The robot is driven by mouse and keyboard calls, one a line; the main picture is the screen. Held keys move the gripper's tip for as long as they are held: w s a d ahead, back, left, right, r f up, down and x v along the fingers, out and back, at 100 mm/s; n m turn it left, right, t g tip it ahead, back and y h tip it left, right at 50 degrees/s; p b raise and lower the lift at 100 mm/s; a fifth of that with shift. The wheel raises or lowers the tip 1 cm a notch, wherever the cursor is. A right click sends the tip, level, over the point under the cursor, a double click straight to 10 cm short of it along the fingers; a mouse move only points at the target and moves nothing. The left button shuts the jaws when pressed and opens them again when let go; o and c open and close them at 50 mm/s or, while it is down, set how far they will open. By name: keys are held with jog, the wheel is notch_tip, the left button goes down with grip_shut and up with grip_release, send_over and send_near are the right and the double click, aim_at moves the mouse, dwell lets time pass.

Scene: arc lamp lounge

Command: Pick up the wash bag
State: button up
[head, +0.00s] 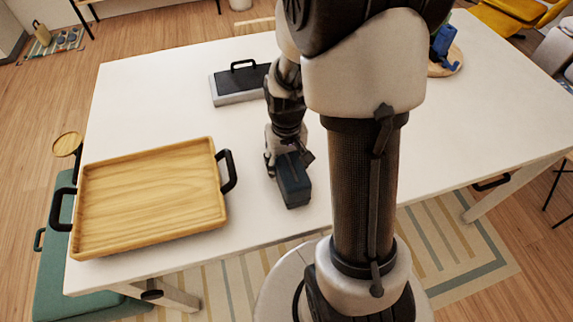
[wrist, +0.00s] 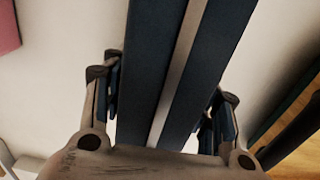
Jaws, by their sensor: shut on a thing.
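The wash bag (head: 293,182) is a dark blue-grey box-like bag on or just above the white table, near its front edge. In the wrist view the wash bag (wrist: 150,70) fills the middle, dark blue with a pale strip along its length. My gripper (head: 288,157) comes down on it from above and is shut on it. In the wrist view my gripper's fingers (wrist: 163,115) stand on both sides of the bag. I cannot tell whether the bag is clear of the tabletop.
A wooden tray (head: 150,195) with black handles lies left of the bag on the white table (head: 130,95). A dark case with a handle (head: 240,84) lies behind. A blue object (head: 443,40) stands on a round wooden board (head: 452,66) at the back right. White tabletop is clear between them.

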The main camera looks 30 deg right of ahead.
jog(key=c, duration=0.3)
jog(key=shift+r, duration=0.15)
